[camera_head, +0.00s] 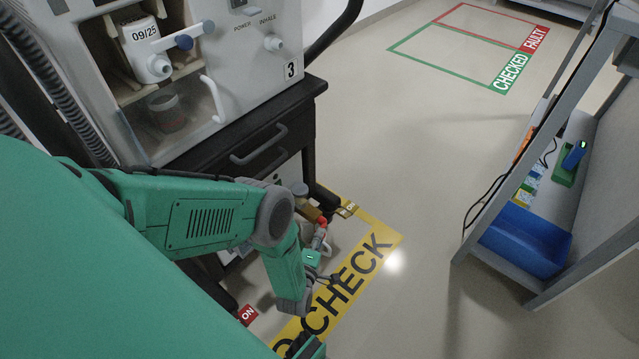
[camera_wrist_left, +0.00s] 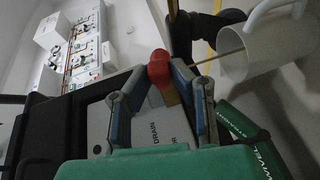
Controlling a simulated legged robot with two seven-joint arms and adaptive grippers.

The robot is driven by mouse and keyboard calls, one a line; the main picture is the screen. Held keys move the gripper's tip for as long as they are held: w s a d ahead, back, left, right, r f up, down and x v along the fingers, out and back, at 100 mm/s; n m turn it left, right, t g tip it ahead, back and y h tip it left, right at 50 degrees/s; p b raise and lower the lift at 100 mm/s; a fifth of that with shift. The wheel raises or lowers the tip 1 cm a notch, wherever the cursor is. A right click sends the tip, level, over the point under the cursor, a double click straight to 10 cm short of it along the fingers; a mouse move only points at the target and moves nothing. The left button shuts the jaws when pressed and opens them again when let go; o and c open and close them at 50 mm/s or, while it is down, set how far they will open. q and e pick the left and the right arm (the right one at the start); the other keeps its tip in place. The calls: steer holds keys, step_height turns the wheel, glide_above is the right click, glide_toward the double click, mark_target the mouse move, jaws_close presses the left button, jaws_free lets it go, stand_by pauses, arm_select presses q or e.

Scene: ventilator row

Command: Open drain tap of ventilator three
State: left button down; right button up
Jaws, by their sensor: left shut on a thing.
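Ventilator three (camera_head: 250,60) stands at the upper left in the head view, with a "3" label on its front. Its drain tap has a red handle (camera_head: 322,220), low by the cart's front corner; the red handle (camera_wrist_left: 159,68) also shows in the wrist view. My left gripper (camera_head: 319,232) reaches down to it. In the wrist view the left fingertips (camera_wrist_left: 164,72) are shut on the red handle. A panel reading "DRAIN" (camera_wrist_left: 165,130) shows behind the fingers. The tap's body is mostly hidden. My right gripper is not in view.
A white cylindrical container (camera_wrist_left: 255,55) is close beside the tap in the wrist view. A yellow "CHECK" floor strip (camera_head: 370,250) runs under my left gripper. A grey shelf unit with a blue bin (camera_head: 525,240) stands at the right. The floor between is clear.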

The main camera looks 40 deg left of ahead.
arm_select(q)
steer(key=shift+s+f, duration=0.1)
steer(key=c, duration=1.4)
jaws_free()
steer(key=shift+c, duration=0.2)
steer(key=shift+r, duration=0.2)
step_height(320, 180, up, 10)
steer(key=shift+f, duration=0.2)
